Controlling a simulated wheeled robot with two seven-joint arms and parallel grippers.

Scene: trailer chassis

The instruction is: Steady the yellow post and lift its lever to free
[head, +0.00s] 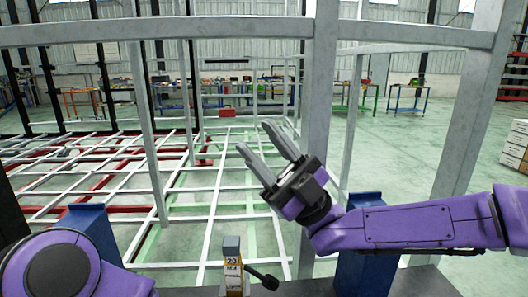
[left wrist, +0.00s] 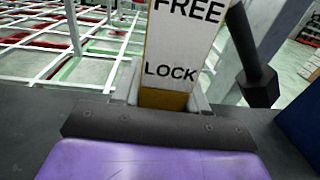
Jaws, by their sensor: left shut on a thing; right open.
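The yellow post (head: 234,277) stands upright at the bottom centre of the head view, with a grey top and a white label. In the left wrist view the post (left wrist: 172,98) shows the words FREE above and LOCK below. Its black lever (head: 262,276) sticks out to the right and slants down to a knob; it also shows in the left wrist view (left wrist: 250,50). My right gripper (head: 254,137) is open and empty, above and beyond the post, apart from the lever.
A grey metal frame (head: 320,100) with uprights and crossbars stands around my right arm. A blue block (head: 362,215) stands right of the post, another (head: 88,225) left. A lattice of white and red beams (head: 90,180) lies beyond. Workbenches (head: 408,92) are far back.

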